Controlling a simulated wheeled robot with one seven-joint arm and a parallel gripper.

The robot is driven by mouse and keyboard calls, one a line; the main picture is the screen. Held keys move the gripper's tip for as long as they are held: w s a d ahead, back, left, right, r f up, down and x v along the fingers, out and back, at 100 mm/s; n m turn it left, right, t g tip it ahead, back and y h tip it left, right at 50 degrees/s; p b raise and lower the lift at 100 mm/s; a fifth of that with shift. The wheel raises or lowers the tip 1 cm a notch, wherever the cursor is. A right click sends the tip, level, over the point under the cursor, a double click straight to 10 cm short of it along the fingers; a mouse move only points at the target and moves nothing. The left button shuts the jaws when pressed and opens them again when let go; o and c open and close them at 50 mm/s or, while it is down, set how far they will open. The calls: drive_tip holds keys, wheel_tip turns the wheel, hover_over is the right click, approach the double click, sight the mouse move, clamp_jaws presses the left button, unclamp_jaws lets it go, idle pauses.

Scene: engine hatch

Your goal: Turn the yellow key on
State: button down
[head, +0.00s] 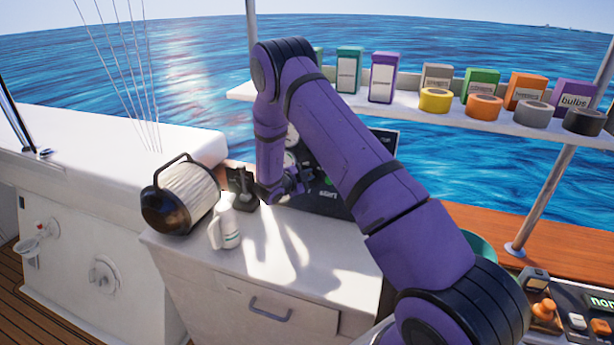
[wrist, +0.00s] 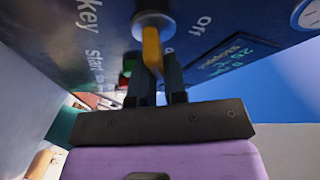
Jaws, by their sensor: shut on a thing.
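The yellow key (wrist: 152,47) sits in a round silver lock (wrist: 153,22) on the dark blue panel (wrist: 100,18) in the wrist view. My gripper (wrist: 158,85) is shut on the yellow key, its dark fingers around the key's outer end. The word "off" shows to the right of the lock, and "key" and "start" to the left. In the head view my gripper (head: 294,187) is at the dark panel (head: 378,146) above the white counter, and my arm hides part of the panel. I cannot make out the key there.
A shelf (head: 410,104) with boxes and tape rolls is behind my arm. The white counter (head: 290,245) in front is mostly clear.

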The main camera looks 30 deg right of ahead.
idle(0.4)
drive_tip(key=shift+f, duration=0.1)
drive_tip(key=c, duration=1.2)
unclamp_jaws()
drive_tip(key=shift+o, duration=0.2)
drive_tip(key=v, duration=1.1)
drive_tip(key=shift+d, duration=0.1)
